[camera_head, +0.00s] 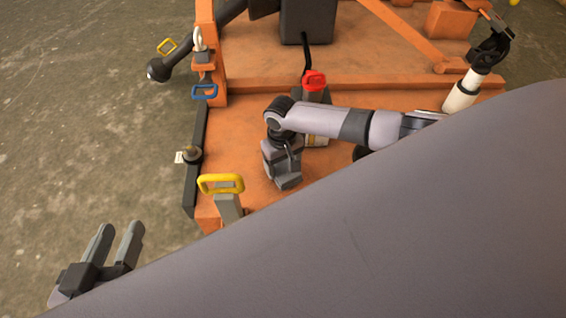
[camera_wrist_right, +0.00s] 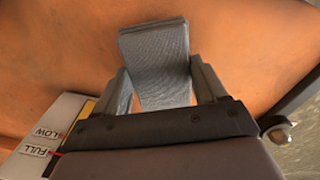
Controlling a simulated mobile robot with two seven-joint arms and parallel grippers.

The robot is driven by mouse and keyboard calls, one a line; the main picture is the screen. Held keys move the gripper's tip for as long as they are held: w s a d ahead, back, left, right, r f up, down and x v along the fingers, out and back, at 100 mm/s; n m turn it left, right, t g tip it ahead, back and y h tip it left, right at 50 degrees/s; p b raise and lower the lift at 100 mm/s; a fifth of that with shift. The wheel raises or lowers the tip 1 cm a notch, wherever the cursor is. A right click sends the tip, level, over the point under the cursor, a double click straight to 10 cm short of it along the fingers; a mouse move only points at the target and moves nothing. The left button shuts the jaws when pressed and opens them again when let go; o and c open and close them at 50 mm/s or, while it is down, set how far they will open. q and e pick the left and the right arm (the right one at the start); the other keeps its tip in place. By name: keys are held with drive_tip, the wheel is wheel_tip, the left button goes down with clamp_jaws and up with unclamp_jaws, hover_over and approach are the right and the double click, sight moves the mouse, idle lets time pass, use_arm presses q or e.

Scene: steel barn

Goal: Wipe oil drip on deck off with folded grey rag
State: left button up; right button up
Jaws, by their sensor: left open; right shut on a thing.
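My right gripper (camera_head: 284,168) reaches down over the orange deck (camera_head: 258,195). In the right wrist view it is shut on the folded grey rag (camera_wrist_right: 158,62), which sits between its two fingers and extends out past them over the deck. The rag looks close to the deck surface; I cannot tell whether it touches. In the head view I cannot tell the rag apart from the grey gripper. No oil drip shows in either view; the gripper, rag or my arm may hide it. My left gripper (camera_head: 116,246) is open and empty, over the concrete floor at the lower left.
A red-capped container (camera_head: 314,82) stands just behind my right gripper. A yellow-handled part (camera_head: 221,184) rises at the deck's front corner. A blue shackle (camera_head: 204,91) hangs at the left post. A container with LOW and FULL labels (camera_wrist_right: 45,142) is near the right wrist.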

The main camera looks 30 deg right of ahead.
drive_tip(key=shift+f+b, duration=0.55)
drive_tip(key=shift+f, duration=0.45)
